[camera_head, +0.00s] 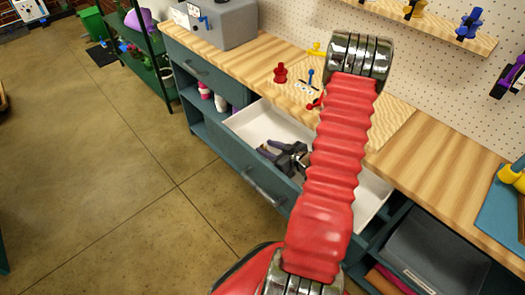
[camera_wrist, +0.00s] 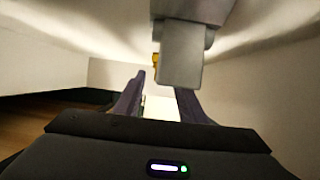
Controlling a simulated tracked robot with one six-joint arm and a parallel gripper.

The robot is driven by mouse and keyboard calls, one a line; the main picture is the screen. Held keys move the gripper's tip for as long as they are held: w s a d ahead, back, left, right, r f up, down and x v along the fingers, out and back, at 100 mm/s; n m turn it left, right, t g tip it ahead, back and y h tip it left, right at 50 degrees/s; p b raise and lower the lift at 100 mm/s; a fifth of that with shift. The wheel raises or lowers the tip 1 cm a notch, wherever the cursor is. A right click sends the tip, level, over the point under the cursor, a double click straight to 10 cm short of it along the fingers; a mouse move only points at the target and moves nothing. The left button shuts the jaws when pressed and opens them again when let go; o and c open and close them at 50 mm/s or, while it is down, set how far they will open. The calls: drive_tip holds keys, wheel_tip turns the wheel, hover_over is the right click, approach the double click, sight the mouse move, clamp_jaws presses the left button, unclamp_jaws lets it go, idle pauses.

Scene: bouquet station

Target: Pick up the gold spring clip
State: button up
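A small gold bit (camera_wrist: 155,60), perhaps the gold spring clip, shows in the wrist view beyond my fingers, mostly hidden by a grey block (camera_wrist: 180,60). I cannot make out its shape. My gripper (camera_wrist: 160,90) has its two dark purple fingers apart, with a pale surface showing between them. In the head view my gripper (camera_head: 264,148) is low inside the open white drawer (camera_head: 246,122). No clip can be made out in the drawer there, and my red arm hides part of the drawer.
The wooden worktop (camera_head: 240,66) lies above the drawer. A red piece (camera_head: 281,73), a blue-topped piece (camera_head: 311,77) and a grey machine (camera_head: 222,22) stand on it. The drawer front with its handle (camera_head: 262,187) juts out. Open floor (camera_head: 110,170) lies to the left.

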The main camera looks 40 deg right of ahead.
clamp_jaws()
idle(0.3)
drive_tip(key=shift+r, duration=0.2)
wheel_tip(320, 180, up, 10)
drive_tip(key=shift+f, duration=0.2)
idle(0.6)
idle(0.5)
